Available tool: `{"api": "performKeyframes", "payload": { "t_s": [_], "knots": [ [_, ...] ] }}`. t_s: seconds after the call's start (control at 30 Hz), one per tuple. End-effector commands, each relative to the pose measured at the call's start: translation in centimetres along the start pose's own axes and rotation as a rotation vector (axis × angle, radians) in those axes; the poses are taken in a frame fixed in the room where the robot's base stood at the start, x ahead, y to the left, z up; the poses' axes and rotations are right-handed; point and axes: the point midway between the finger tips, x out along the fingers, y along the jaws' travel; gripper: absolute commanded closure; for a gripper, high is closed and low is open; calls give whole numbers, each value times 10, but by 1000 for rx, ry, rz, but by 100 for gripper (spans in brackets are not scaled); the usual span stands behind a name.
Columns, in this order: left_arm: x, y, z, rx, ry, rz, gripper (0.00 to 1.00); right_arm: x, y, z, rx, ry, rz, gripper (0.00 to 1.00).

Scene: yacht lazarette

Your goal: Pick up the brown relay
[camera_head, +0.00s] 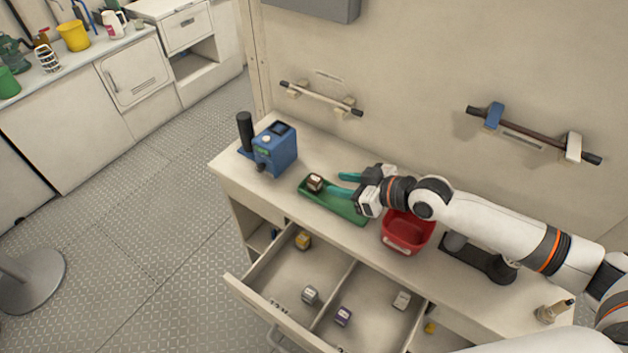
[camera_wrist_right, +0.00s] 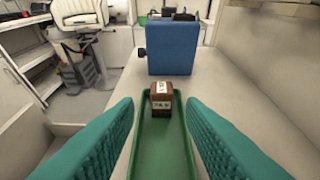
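The brown relay (camera_head: 315,183) is a small brown block with a pale label on the left end of the green tray (camera_head: 345,211). In the right wrist view the relay (camera_wrist_right: 161,101) stands at the far end of the green tray (camera_wrist_right: 160,150). My right gripper (camera_head: 345,184) reaches in from the right, over the tray. Its teal fingers (camera_wrist_right: 163,112) are spread wide on both sides of the tray, with nothing between them; the relay is just ahead of the tips. My left gripper is not in view.
A blue device (camera_head: 274,148) stands beyond the tray, also in the wrist view (camera_wrist_right: 173,47). A red bin (camera_head: 407,232) sits right of the tray. Below, an open drawer (camera_head: 262,312) holds several small blocks, including a yellow one (camera_head: 303,240) and a purple one (camera_head: 343,316).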

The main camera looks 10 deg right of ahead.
Motion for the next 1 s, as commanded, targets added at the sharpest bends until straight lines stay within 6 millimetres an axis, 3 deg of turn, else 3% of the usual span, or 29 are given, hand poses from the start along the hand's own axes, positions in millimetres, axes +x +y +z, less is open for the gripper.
{"api": "performKeyframes", "payload": {
  "t_s": [0.1, 0.37, 0.67, 1.0],
  "knots": [
    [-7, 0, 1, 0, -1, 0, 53, 19, 0, 3, 2, -1, 1, 64],
    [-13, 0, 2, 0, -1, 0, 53, 39, 0, 2, 0, 1, 1, 64],
    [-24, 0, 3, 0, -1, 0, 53, 78, -1, 2, 0, 1, 1, 64],
    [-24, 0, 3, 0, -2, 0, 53, 85, -1, 0, -1, 1, 1, 65]
  ]
}}
